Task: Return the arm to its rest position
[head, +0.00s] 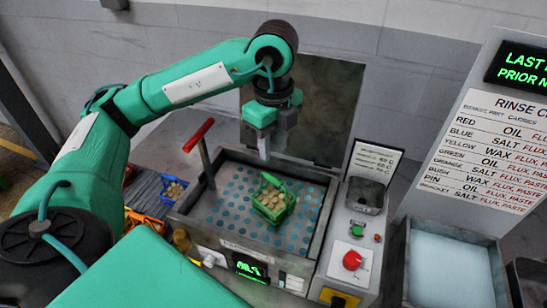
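My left gripper (266,143) hangs fingers down above the back of the furnace chamber, behind and above a green basket. No object shows in it, but I cannot tell how far apart its fingers are. The green basket (272,211) holds several round tan parts and stands on the dotted floor of the open chamber, apart from the gripper. My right gripper is not in view.
A red button (352,260), a pale tank (450,268) and a rinse sign (488,150) are right.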

